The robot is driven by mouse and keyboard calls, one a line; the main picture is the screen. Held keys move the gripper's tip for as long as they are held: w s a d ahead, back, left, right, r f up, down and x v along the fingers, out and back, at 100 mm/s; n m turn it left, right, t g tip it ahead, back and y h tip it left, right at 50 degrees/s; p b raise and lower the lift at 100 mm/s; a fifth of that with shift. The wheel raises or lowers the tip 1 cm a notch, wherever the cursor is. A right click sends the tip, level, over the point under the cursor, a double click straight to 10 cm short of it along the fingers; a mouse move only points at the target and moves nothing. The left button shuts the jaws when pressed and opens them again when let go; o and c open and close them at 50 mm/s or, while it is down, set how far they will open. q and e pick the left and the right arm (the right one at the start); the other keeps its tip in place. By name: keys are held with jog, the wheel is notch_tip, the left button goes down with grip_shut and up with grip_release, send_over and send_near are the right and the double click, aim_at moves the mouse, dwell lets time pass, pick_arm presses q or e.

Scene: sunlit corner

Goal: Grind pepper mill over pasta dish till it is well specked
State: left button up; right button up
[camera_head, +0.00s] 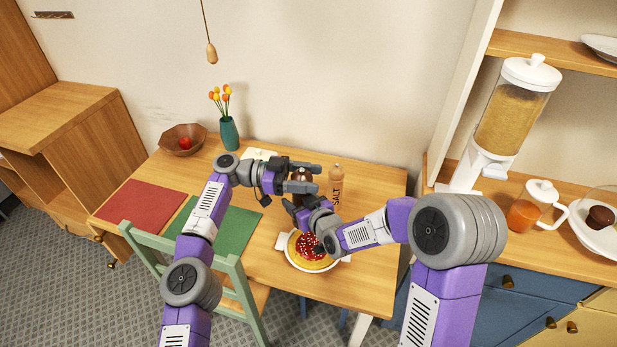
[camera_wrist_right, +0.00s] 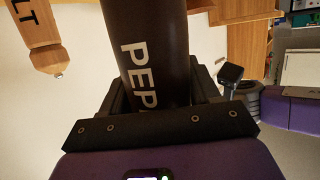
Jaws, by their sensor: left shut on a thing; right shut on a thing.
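The pepper mill (camera_head: 302,174) is dark brown and upright above the far side of the pasta dish. In the right wrist view its body (camera_wrist_right: 150,60) shows white letters "PEP". My left gripper (camera_head: 306,179) is shut on the mill's upper part. My right gripper (camera_head: 298,205) is shut on its body lower down, and in the right wrist view (camera_wrist_right: 158,92) the fingers lie on both sides of it. The pasta dish (camera_head: 309,252) is a pale plate with yellow pasta, red sauce and light bits. My right wrist hides part of it; I cannot make out pepper specks.
A light wooden salt mill (camera_head: 336,183) stands just right of my grippers. A green vase with tulips (camera_head: 229,132) and a bowl with a red fruit (camera_head: 183,140) stand at the back left. Red (camera_head: 143,207) and green (camera_head: 230,230) mats lie left. A green chair (camera_head: 237,275) stands in front.

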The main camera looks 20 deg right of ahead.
jog(key=shift+a+r, duration=0.1)
pick_arm(q)
jog(key=o, duration=1)
jog(key=shift+w+d+f+n+t+h, duration=0.15)
jog(key=shift+n+t+h, duration=0.15)
jog(key=shift+n+t, duration=0.3)
jog(key=shift+n+t, duration=0.5)
jog(key=shift+t, duration=0.5)
